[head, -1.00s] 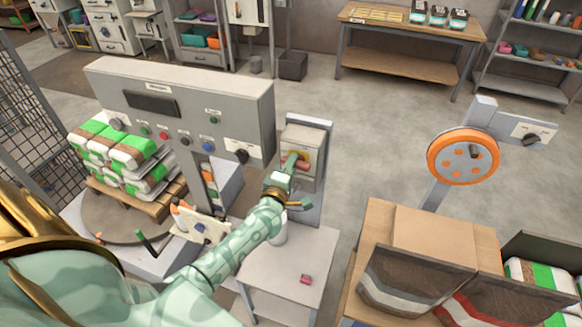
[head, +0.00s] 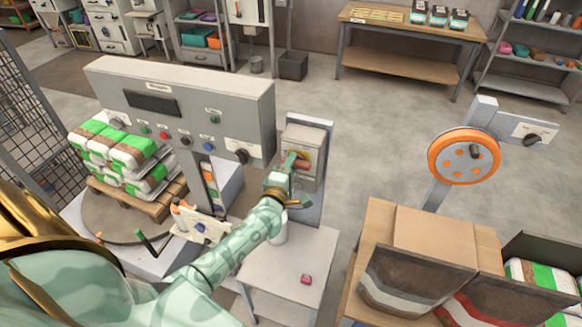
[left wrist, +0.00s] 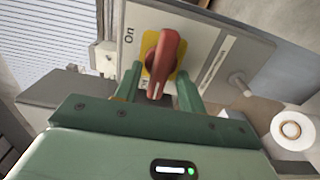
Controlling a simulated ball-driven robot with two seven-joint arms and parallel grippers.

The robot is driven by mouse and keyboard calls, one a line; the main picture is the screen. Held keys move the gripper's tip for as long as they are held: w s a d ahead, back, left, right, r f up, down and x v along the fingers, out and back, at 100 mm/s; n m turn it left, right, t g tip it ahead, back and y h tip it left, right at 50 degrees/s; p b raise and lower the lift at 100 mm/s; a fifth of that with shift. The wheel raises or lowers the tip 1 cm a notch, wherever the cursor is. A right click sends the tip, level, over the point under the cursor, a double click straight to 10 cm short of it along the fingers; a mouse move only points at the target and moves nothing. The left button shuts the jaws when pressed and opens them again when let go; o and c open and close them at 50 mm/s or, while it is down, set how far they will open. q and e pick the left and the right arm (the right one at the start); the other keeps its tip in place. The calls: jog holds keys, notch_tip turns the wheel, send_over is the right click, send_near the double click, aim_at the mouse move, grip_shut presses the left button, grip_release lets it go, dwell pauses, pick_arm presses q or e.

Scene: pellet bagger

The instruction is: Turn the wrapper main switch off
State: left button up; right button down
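The wrapper main switch is a red rotary handle (left wrist: 165,60) on a yellow plate (left wrist: 181,62), set on the front of a grey box (head: 305,135). In the left wrist view the handle lies nearly lengthwise between my fingers, slightly slanted, and an "On" label is beside it. My left gripper (left wrist: 158,78) has one finger on each side of the handle, with gaps visible, so it looks open around it. In the head view my left gripper (head: 291,164) is at the switch and partly hides it. My right gripper is not in view.
The wide grey control panel (head: 180,105) with buttons stands left of the switch box. A small grey table (head: 290,265) is below my left forearm. Stacked bags (head: 120,155) sit on a pallet at left. An orange wheel (head: 463,157) stands at right. Open floor lies behind the switch.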

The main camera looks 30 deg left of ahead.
pick_arm(q)
jog(key=v, duration=1.6)
jog(key=shift+s, duration=0.2)
